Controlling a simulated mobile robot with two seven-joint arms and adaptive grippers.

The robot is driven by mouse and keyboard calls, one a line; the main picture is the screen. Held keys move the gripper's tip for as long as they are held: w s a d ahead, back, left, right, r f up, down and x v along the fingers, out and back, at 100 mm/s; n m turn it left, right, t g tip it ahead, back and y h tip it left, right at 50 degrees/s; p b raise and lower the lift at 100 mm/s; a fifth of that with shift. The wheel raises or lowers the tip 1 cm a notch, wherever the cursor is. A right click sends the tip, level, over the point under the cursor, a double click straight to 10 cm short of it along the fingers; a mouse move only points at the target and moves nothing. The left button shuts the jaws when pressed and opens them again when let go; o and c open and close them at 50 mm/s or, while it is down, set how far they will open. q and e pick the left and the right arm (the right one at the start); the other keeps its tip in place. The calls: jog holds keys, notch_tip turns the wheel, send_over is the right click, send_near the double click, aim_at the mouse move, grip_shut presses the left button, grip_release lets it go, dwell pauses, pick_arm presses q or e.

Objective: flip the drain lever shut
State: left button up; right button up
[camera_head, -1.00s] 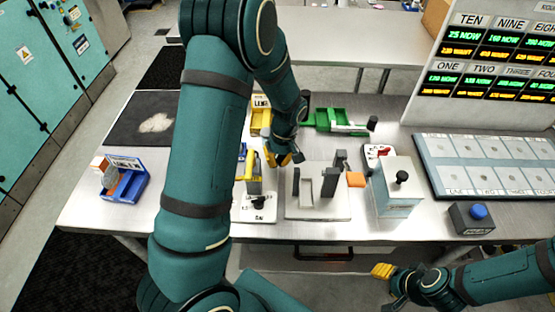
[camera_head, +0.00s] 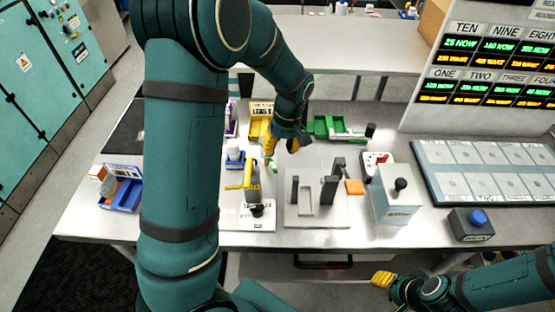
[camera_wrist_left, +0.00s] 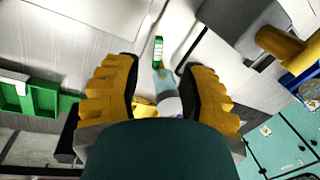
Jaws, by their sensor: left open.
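A yellow lever (camera_head: 238,187) sticks out to the left, roughly level, from a grey post (camera_head: 253,188) on a white base (camera_head: 258,222). It looks like the drain lever, but the label is too small to read. In the left wrist view the yellow handle (camera_wrist_left: 280,46) and grey body (camera_wrist_left: 240,25) show at the upper right, outside the jaws. My left gripper (camera_head: 281,147) is open above the table, behind the post and apart from the lever. My right gripper (camera_head: 382,278) is at the lower right, far from it; its finger gap is unclear.
A small green-topped tube (camera_wrist_left: 165,85) shows between the left fingers' line of sight. A grey fixture (camera_head: 318,205) stands right of the post, with a white-and-blue box (camera_head: 395,203) beyond. A yellow bin (camera_head: 260,122) and green tray (camera_head: 330,128) lie behind. Bare table shows at front left.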

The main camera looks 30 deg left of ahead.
pick_arm(q)
jog(key=shift+w+d+r, duration=0.15)
jog(key=shift+r, duration=1.45)
